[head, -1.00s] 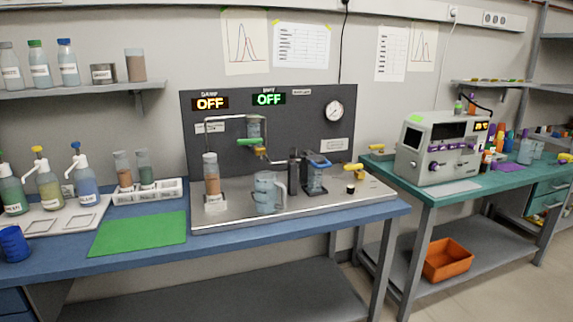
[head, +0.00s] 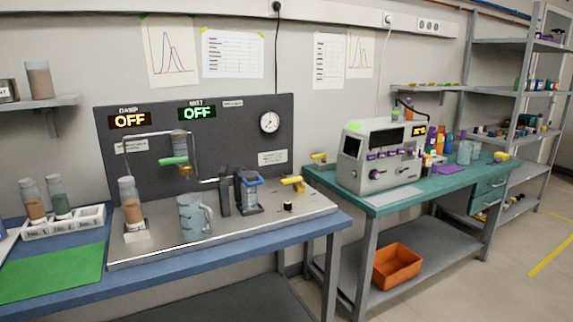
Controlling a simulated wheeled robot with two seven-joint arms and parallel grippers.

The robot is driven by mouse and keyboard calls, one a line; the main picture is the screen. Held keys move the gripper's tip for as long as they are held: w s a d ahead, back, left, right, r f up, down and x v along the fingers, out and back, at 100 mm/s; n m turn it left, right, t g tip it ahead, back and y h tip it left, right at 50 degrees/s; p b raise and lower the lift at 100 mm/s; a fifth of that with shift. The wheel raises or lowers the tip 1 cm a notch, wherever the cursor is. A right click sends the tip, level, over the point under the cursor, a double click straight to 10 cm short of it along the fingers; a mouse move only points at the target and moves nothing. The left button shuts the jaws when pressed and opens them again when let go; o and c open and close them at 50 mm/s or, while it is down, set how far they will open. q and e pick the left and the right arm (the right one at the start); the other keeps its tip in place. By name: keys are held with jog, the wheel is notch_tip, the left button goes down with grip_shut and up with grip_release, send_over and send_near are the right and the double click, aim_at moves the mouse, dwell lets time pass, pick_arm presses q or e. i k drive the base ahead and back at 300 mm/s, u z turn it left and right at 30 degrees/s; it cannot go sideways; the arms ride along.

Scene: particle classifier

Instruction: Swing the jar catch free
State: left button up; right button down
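The particle classifier rig stands on the blue bench, with a dark back panel (head: 226,130) and a metal base plate (head: 270,222). A small jar with a blue top (head: 250,192) sits in a dark holder beside a dark upright post (head: 225,192). The jar catch is too small to tell apart for sure around that blue top. A yellow handle (head: 293,184) is to the right of the jar. A green handle (head: 173,160) is at the upper left part of the rig. Neither of my grippers shows in the head view.
A clear jug (head: 193,214) and a brown-filled bottle (head: 131,203) stand on the plate left of the jar. A green mat (head: 52,273) lies at left. A teal bench (head: 400,203) with a grey instrument (head: 380,155) is at right; an orange bin (head: 397,266) sits below.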

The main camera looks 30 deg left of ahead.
aim_at(223, 170)
jog(key=u, duration=0.1)
jog(key=i, duration=1.05)
jog(key=u, duration=0.85)
